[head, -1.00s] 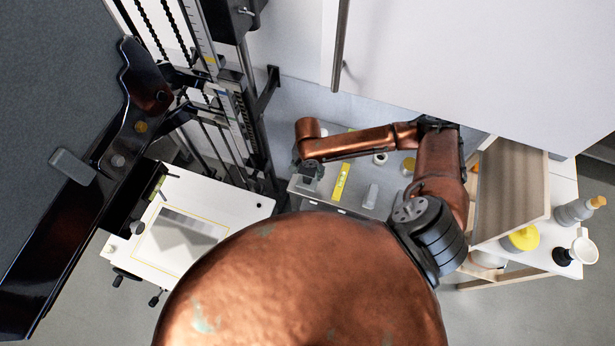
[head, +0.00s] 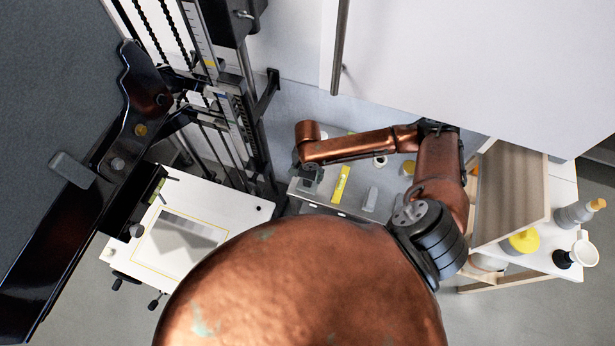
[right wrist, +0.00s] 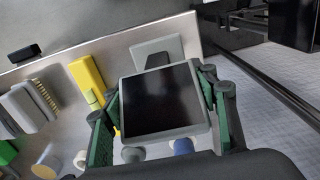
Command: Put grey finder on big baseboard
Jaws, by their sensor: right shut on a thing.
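My right gripper (right wrist: 162,104) is shut on a grey-rimmed block with a black face, which I take to be the grey finder (right wrist: 165,100). Its green finger pads press the block from both sides. In the head view my right gripper (head: 308,178) is at the left end of the grey metal bench top, small and partly hidden by its wrist. I cannot tell whether the finder touches the bench. The big baseboard (head: 250,208) is the white board at the enlarger column's foot, with a yellow outline and a grey-toned sheet. My copper body hides part of it. My left gripper is not in view.
On the bench top (head: 325,205) are a yellow bar (head: 341,184), a grey block (head: 370,199) and a white roll (head: 380,161). The enlarger column (head: 225,90) and its dark arm stand left of the gripper. A white cabinet (head: 470,70) overhangs the bench.

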